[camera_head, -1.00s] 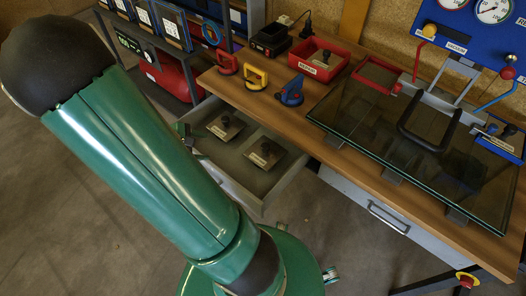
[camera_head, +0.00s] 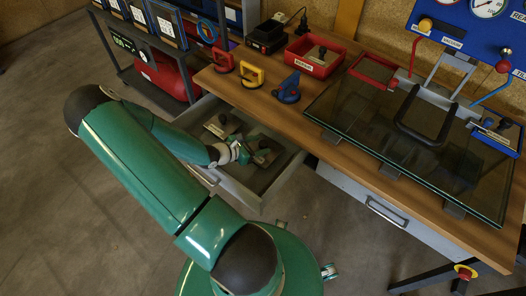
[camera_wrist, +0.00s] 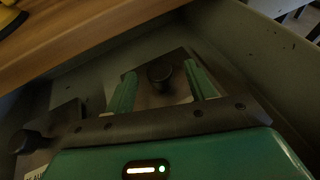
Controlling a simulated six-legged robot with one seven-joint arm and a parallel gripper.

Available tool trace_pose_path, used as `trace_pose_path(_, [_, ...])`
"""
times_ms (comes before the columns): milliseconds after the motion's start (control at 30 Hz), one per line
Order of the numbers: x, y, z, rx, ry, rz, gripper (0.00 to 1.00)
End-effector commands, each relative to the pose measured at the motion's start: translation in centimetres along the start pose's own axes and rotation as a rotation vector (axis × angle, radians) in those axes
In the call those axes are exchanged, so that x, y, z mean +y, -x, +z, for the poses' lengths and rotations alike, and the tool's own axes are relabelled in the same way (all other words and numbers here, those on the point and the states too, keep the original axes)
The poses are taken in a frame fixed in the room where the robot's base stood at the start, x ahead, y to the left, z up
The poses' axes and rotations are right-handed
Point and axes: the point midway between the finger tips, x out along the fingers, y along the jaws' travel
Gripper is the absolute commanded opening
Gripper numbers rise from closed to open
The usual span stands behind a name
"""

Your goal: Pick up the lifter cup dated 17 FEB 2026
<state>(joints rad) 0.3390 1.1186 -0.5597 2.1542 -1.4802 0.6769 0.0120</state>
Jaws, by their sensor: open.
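No date can be read on any label here. A red cup (camera_head: 223,60), a yellow cup (camera_head: 251,74) and a blue cup (camera_head: 287,90) stand in a row on the bench. Two square metal plates with black knobs lie in the open drawer: a left plate (camera_head: 219,125) and a right plate (camera_head: 267,155). My gripper (camera_head: 243,152) is low over the drawer, partly covering the right plate. In the wrist view my gripper (camera_wrist: 160,87) is open, with one plate's black knob (camera_wrist: 160,74) between its fingers, not clasped. The other plate's knob (camera_wrist: 20,142) shows at left.
The drawer's walls (camera_head: 275,190) surround my gripper closely. On the wooden bench are a red tray (camera_head: 322,72) holding another knobbed piece, a glass pane (camera_head: 350,120) under a black-handled frame, and a black device (camera_head: 268,36). A shelf rack stands at the back left.

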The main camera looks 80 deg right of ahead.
Motion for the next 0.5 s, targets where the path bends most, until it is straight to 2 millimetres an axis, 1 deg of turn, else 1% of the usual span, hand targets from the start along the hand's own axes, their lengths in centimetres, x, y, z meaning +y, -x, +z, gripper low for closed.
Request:
trace_pose_path(33, [-0.1, -1.1, 0.0, -0.003, 0.000, -0.005, 0.55])
trace_pose_path(100, [-0.1, -2.3, 0.0, -0.001, 0.000, -0.004, 0.55])
trace_pose_path(233, [0.0, -4.1, 0.0, -0.001, -0.001, -0.003, 0.55])
trace_pose_path(333, [-0.1, -4.8, 0.0, -0.001, -0.001, -0.002, 0.55])
trace_pose_path(500, [0.0, -4.8, 0.0, 0.000, -0.001, -0.001, 0.55])
